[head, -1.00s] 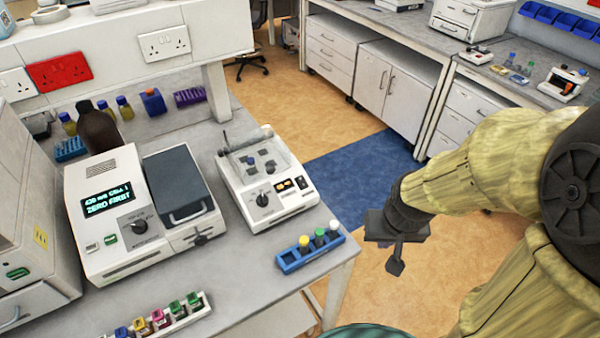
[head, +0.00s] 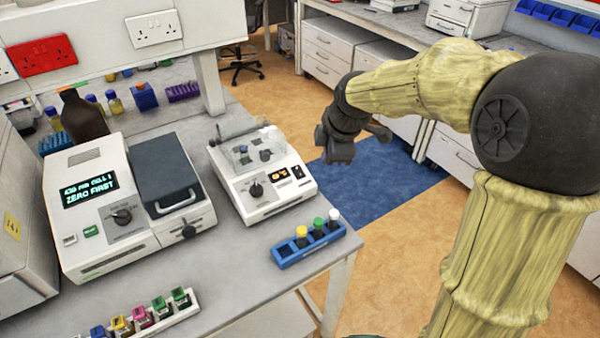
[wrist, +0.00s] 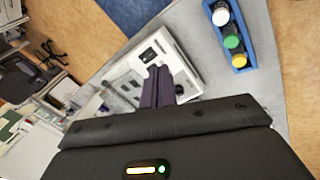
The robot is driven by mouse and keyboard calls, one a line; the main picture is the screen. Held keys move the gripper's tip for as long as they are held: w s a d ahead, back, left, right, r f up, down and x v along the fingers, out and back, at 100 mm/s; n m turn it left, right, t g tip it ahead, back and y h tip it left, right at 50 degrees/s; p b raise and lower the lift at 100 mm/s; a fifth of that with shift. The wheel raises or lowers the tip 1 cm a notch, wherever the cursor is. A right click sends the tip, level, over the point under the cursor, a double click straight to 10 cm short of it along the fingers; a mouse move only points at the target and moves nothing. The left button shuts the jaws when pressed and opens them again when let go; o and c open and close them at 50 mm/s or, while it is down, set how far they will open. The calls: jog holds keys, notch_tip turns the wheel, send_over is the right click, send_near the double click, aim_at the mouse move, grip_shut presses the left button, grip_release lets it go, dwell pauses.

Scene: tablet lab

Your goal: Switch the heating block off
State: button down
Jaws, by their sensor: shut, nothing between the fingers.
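The heating block (head: 240,196) is a small white unit on the bench, with a clear lid over its wells, a black dial (head: 256,190) and a lit orange display (head: 279,174). A black rocker switch (head: 298,171) sits at the right end of its front panel; its position is too small to tell. My gripper (head: 333,152) is shut and empty, in the air just right of the block. In the wrist view my closed fingers (wrist: 158,75) overlap the block (wrist: 180,60) and hide part of its panel. The switch (wrist: 148,56) shows just beside the fingertips.
A blue rack (head: 285,262) with yellow, green and white-capped vials stands in front of the block. A white instrument (head: 140,240) reading "ZERO FIRST" stands to its left. A white rack (head: 165,325) of coloured caps lies at the front. Open floor (head: 385,215) is to the right.

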aim_at(297, 168)
jog(key=w+a+n, duration=0.1)
jog(key=w+a+r+n+b, duration=0.1)
jog(key=n, duration=0.1)
jog(key=w+a+n+y, duration=0.1)
jog(key=n, duration=0.1)
jog(key=shift+w+r, duration=0.2)
jog(key=shift+r, duration=0.05)
jog(key=x, duration=1.4)
jog(key=shift+w+r, duration=0.1)
jog(key=shift+w, duration=0.2)
